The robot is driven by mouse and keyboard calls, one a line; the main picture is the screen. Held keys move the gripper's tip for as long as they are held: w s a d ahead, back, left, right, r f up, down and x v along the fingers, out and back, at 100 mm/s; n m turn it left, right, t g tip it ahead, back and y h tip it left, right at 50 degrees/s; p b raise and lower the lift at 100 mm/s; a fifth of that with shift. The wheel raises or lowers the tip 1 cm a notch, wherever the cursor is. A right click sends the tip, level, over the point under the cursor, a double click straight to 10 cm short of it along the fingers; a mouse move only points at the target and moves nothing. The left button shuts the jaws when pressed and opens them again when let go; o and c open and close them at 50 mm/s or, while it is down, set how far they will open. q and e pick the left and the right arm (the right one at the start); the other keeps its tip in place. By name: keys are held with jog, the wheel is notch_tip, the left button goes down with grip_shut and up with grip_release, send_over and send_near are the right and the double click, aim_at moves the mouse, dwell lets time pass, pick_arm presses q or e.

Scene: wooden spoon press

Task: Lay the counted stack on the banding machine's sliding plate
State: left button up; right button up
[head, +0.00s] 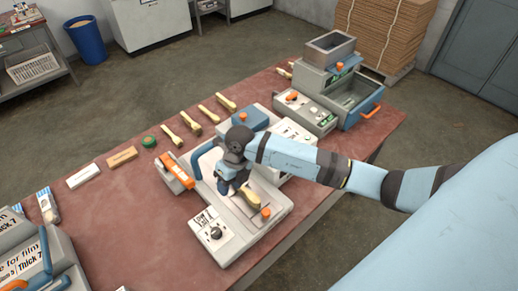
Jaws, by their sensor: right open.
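The banding machine (262,232) is a pale grey unit with blue handles and orange knobs in the middle of the red table. Its sliding plate (236,211) shows partly below my right gripper. My right gripper (232,188) points down over the plate, open. A pale wooden spoon stack (251,199) lies at the plate beside the fingers; its other end is hidden by the gripper. I cannot tell whether the fingers touch it or how many spoons it has. My left gripper is not in view.
Several separate spoon bundles (190,124) lie behind the machine on the table (130,205). A green-topped round item (149,142), a wooden block (122,157) and a white block (83,177) lie left of them. Another machine (330,108) stands back right; a labelled one (35,255) stands front left.

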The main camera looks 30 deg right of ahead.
jog(key=s+a+r+m+t+y, duration=0.3)
jog(key=s+a+m+y, duration=0.1)
jog(key=a+y, duration=0.3)
jog(key=s+a+r+m+t+y, duration=0.3)
jog(key=a+r+m+y, duration=0.1)
jog(key=a+y, duration=0.25)
jog(key=s+d+f+m+t+h, duration=0.15)
jog(key=d+m+t+h, duration=0.3)
jog(key=m, duration=0.55)
jog(key=d+f+m+t+h, duration=0.35)
jog(key=m+t+h, duration=0.2)
jog(key=m, duration=0.35)
jog(key=s+d+f+m+g+h, duration=0.4)
jog(key=s+f+m, duration=0.4)
jog(key=s+f, duration=0.2)
jog(key=shift+d+m+g, duration=0.3)
jog(key=shift+d+g, duration=0.1)
jog(key=shift+d, duration=0.35)
jog(key=shift+s, duration=0.1)
jog(key=shift+a, duration=0.15)
